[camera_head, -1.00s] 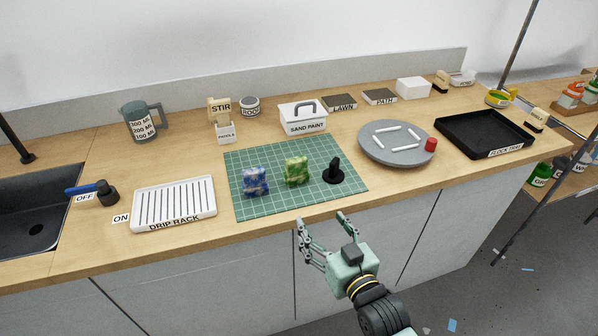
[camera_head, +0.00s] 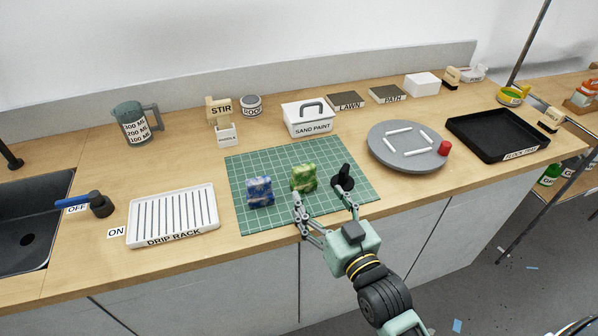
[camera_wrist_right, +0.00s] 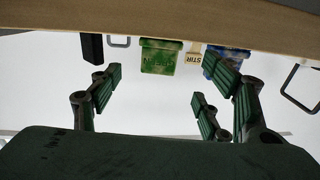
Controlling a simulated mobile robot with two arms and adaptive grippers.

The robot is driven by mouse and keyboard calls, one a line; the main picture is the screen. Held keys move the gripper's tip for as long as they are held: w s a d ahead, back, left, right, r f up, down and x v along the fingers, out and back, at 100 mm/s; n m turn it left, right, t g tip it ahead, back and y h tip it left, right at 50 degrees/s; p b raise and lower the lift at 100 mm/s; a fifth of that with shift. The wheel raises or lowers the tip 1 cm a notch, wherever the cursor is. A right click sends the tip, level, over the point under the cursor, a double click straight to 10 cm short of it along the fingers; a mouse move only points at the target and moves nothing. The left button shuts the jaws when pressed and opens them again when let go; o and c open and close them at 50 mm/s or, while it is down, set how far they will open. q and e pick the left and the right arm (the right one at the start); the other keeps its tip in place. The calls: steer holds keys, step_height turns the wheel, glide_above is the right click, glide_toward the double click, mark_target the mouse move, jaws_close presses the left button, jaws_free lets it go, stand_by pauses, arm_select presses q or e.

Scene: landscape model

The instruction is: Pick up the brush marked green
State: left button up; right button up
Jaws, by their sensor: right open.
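A green and yellow mottled block (camera_head: 303,178) stands on the green cutting mat (camera_head: 264,223); I cannot tell if it is the brush marked green. In the right wrist view, which is upside down, it (camera_wrist_right: 158,57) shows faint lettering. A blue mottled block (camera_head: 259,192) stands to its left; its edge shows in the wrist view (camera_wrist_right: 222,63). A black upright piece (camera_head: 343,177) stands to the right. My right gripper (camera_head: 325,196) is open and empty at the mat's front edge, in front of the green block and the black piece. My left gripper is not in view.
A white drip rack (camera_head: 172,240) lies left of the mat, a grey turntable (camera_head: 407,163) with white sticks and a red piece right of it. A sand paint box (camera_head: 308,123) stands behind. A black tray (camera_head: 497,135) is at the right. The counter's front edge runs below.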

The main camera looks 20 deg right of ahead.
mark_target(306, 179)
steer(key=shift+w+a+r+p, duration=0.1)
steer(key=shift+w+p, duration=0.05)
steer(key=shift+w, duration=0.6)
steer(key=shift+w+a+r+p, duration=0.1)
steer(key=shift+w+p, duration=0.05)
steer(key=shift+w, duration=0.6)
steer(key=w, duration=0.4)
steer(key=shift+w+a+f+p, duration=0.2)
steer(key=shift+a+f+p, duration=0.1)
steer(key=shift+f+p, duration=0.1)
steer(key=c, duration=1.3)
steer(key=shift+r, duration=0.15)
